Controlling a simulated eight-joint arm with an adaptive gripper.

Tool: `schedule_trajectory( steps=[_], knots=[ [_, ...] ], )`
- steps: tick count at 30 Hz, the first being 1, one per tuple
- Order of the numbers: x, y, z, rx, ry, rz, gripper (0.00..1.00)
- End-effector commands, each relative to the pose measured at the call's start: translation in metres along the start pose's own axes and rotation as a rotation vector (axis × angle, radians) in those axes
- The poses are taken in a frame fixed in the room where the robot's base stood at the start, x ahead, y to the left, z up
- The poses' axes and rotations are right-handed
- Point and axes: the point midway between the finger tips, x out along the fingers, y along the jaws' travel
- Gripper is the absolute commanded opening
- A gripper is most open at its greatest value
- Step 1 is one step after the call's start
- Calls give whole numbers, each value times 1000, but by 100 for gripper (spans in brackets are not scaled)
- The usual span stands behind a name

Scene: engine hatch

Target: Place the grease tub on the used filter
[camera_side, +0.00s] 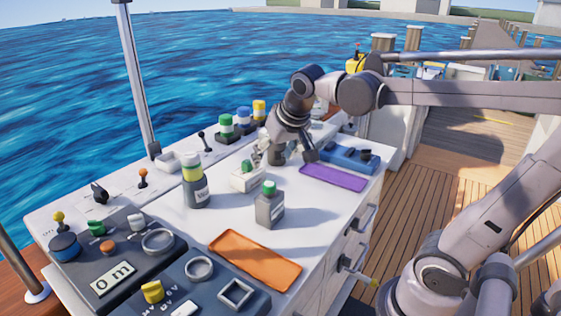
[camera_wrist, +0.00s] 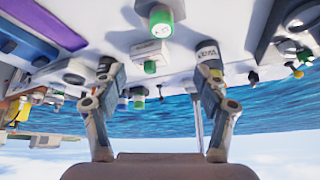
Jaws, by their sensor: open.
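My gripper (camera_side: 284,152) is open above the white worktop, behind the small bottles; in the wrist view its two fingers (camera_wrist: 158,78) are spread wide with nothing held. A white box with a green cap (camera_side: 246,178) stands just in front of it; it also shows between the fingertips in the wrist view (camera_wrist: 150,52). A grey bottle with a green cap (camera_side: 269,207) stands nearer the camera. I cannot tell for sure which of these is the grease tub or the used filter.
An orange tray (camera_side: 254,261) lies at the front and a purple tray (camera_side: 333,178) at the right. A blue block (camera_side: 350,158) sits behind the purple tray. Dark control panels (camera_side: 118,268) fill the left. Several coloured-cap containers (camera_side: 242,117) line the back edge.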

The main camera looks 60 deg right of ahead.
Motion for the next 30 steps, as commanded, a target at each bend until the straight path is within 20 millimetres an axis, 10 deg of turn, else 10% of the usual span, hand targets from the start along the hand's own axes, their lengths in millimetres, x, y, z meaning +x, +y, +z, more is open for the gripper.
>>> schedule_trajectory(
  steps=[12, 30],
  knots=[
    [12, -22, 124, -332, 83, -194, 73],
    [14, -23, 133, -360, 92, -208, 73]
  ],
)
